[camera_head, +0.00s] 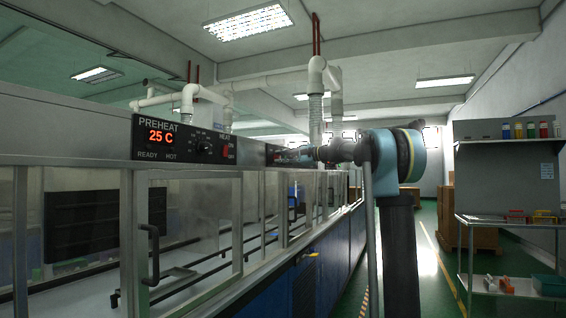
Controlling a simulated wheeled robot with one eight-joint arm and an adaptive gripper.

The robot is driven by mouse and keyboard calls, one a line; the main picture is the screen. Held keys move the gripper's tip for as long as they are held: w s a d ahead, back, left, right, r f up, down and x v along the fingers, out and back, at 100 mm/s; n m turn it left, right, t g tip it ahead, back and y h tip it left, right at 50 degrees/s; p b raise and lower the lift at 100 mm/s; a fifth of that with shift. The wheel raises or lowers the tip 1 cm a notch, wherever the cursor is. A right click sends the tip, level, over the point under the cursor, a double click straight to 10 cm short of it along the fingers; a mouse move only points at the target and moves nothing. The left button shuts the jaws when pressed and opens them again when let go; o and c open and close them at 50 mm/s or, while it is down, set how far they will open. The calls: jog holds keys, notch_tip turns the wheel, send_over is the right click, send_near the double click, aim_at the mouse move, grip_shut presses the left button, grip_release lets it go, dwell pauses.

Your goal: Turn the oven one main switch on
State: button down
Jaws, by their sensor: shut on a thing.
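A dark control panel (271,153) sits on the long oven's front, in the middle of the view. My gripper (308,154) reaches left to this panel from my upright arm and covers much of its face. It is shut on a small part there, seemingly the main switch, which the fingers hide. I cannot make out the switch's position or the panel's lettering.
A nearer PREHEAT panel (185,140) reads 25 C and has a knob and a red switch. Glass doors with a black handle (150,255) run below. A metal shelf unit (505,225) stands right, beyond a clear green aisle.

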jog(key=shift+d+f+m, duration=0.1)
jog(key=shift+f+m, duration=0.05)
jog(key=shift+m, duration=0.65)
jog(key=c, duration=1.3)
grip_release()
jog(key=shift+w, duration=0.1)
jog(key=v, duration=1.2)
jog(key=shift+w, duration=0.1)
